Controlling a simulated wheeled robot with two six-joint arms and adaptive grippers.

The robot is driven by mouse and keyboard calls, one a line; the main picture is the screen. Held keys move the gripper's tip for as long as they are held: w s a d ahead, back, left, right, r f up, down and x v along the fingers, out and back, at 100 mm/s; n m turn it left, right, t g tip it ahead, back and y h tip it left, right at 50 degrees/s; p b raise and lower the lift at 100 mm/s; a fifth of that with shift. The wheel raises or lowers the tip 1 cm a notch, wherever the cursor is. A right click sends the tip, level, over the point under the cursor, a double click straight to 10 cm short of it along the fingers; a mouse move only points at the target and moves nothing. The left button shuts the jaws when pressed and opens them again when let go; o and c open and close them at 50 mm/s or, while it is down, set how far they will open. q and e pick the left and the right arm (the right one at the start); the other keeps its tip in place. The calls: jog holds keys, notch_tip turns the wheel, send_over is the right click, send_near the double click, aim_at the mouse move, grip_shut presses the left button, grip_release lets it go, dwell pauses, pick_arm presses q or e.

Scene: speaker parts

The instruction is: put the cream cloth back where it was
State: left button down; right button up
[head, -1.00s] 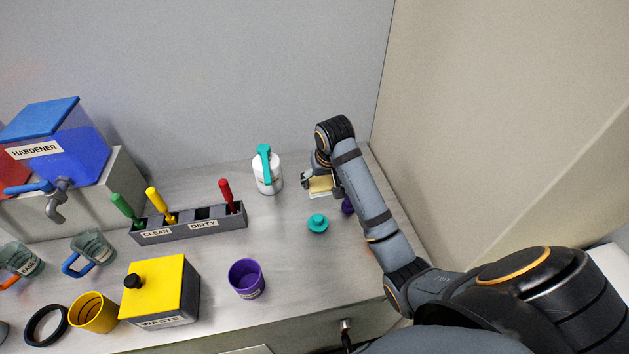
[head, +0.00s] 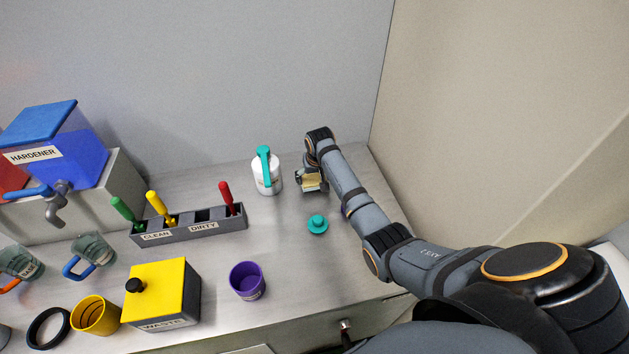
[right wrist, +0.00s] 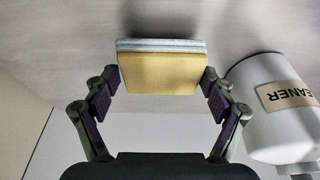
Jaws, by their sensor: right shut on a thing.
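The cream cloth (head: 312,182) shows in the head view at the back right of the bench, between the fingers of my right gripper (head: 310,180). In the right wrist view the cloth (right wrist: 160,73) is a folded block with a yellowish cream face and pale bluish-white layers along its top edge. My right gripper (right wrist: 160,88) is shut on it, one finger at each side. I cannot tell whether the cloth touches the bench. My left gripper is not in view.
A white cleaner bottle (head: 267,178) with a teal handle stands close left of the gripper. A teal knobbed piece (head: 317,224) lies in front. A purple cup (head: 247,281), yellow-topped waste box (head: 160,290) and tool rack (head: 190,228) are left. Bare bench lies right of the cup.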

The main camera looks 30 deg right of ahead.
jog(key=shift+f, duration=0.95)
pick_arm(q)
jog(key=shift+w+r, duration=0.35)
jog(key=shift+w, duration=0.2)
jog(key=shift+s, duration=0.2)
pick_arm(e)
jog(key=o, duration=1.3)
jog(key=shift+f, duration=0.1)
jog(key=shift+o, duration=0.2)
jog(key=shift+r, duration=0.25)
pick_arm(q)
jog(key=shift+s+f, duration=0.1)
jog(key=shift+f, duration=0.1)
pick_arm(e)
jog(key=v, duration=1.1)
jog(key=shift+s+r, duration=0.2)
jog(key=shift+r, duration=0.2)
